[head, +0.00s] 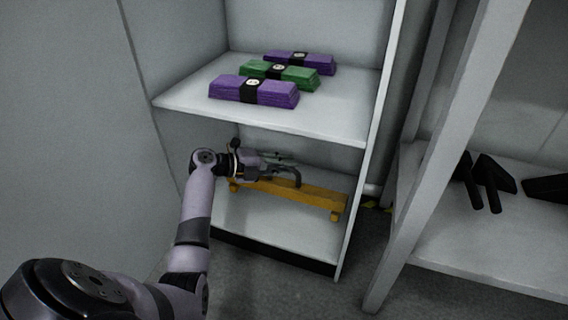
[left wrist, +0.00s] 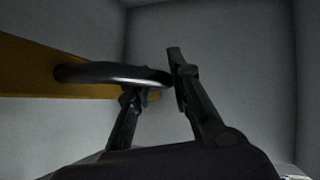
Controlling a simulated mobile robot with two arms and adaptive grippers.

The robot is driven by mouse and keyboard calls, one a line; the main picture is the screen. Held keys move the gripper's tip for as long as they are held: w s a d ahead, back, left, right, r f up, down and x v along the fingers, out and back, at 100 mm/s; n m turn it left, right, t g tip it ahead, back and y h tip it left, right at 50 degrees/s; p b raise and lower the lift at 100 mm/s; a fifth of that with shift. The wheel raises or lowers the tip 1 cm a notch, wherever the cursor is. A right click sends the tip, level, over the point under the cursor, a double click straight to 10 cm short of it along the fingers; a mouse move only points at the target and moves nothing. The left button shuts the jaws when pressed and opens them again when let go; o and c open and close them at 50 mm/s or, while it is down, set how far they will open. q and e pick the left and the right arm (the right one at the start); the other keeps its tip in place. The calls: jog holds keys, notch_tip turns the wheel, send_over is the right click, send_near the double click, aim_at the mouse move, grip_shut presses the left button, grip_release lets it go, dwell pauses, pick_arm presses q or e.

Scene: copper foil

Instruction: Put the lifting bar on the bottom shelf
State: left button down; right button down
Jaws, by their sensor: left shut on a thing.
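The lifting bar (head: 318,197) is a long orange-yellow beam with small feet and a dark curved handle. It lies lengthwise across the bottom shelf (head: 275,230) of the white cabinet. Its feet look at or very near the shelf surface; I cannot tell if they touch. My left gripper (head: 288,168) reaches in above the bar and is shut on its handle. In the left wrist view, the dark handle (left wrist: 100,72) runs to the fingers of my left gripper (left wrist: 160,78), with the orange bar (left wrist: 30,72) behind. My right gripper is out of view.
The upper shelf (head: 340,108) sits close above my left gripper and holds purple and green bundles (head: 280,75). The cabinet's right side panel (head: 372,150) stands near the bar's right end. Another shelf unit (head: 455,235) with black objects (head: 487,180) is at right.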

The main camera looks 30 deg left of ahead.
aim_at(284, 183)
pick_arm(q)
jog(key=shift+w+f+b, duration=0.1)
jog(key=shift+f+b, duration=1.05)
jog(key=shift+f, duration=0.4)
jog(key=shift+r, duration=0.1)
jog(key=c, duration=1.8)
grip_release()
jog(key=shift+f, duration=0.3)
jog(key=o, duration=0.3)
jog(key=shift+o, duration=0.2)
jog(key=shift+r, duration=0.1)
jog(key=p+v, duration=0.4)
jog(key=v, duration=0.3)
jog(key=shift+s, duration=0.35)
